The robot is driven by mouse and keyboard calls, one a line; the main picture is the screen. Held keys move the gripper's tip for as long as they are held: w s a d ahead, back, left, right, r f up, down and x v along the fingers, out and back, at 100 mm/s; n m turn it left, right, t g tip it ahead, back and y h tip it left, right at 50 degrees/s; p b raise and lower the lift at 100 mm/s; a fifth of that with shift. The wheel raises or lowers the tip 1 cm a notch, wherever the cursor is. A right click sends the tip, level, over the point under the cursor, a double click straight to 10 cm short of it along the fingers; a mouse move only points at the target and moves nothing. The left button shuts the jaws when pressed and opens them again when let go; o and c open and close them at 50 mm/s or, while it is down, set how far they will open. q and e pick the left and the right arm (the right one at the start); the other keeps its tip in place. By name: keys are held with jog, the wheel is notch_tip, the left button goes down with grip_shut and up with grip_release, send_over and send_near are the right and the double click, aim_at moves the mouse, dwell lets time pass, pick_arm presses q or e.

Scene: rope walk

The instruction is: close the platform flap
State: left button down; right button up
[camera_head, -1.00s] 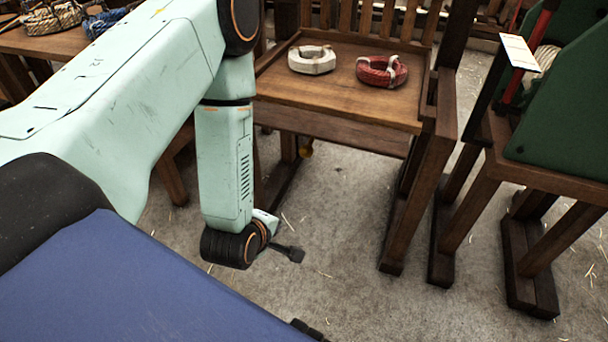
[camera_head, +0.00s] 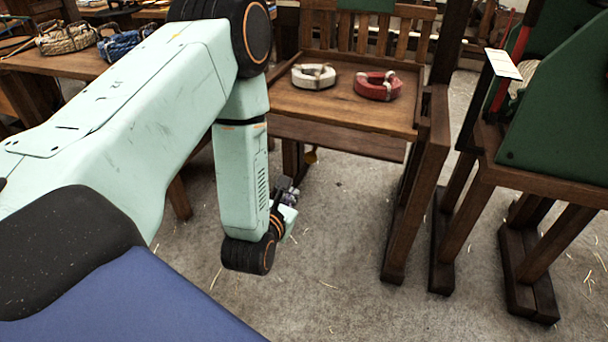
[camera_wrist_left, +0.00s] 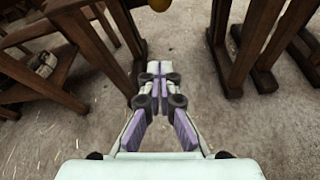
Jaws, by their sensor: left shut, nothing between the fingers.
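The wooden platform (camera_head: 345,110) stands ahead with a slatted back. A wooden board (camera_head: 340,138) hangs upright below its front edge and looks like the flap.
A white coil (camera_head: 313,76) and a red coil (camera_head: 378,86) lie on the platform. A green-sided stand (camera_head: 565,115) is at the right. A table with rope baskets (camera_head: 68,37) is at the left. Wooden legs (camera_head: 415,215) flank open concrete floor.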

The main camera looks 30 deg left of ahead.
aim_at(317, 143)
pick_arm(q)
jog(key=b+x, duration=0.3)
jog(key=x, duration=0.7)
jog(key=r, duration=0.1)
jog(key=d+r, duration=0.1)
jog(key=r, duration=0.1)
jog(key=shift+w+r, duration=0.2)
jog(key=shift+r, duration=0.1)
jog(key=shift+s+a+r, duration=0.1)
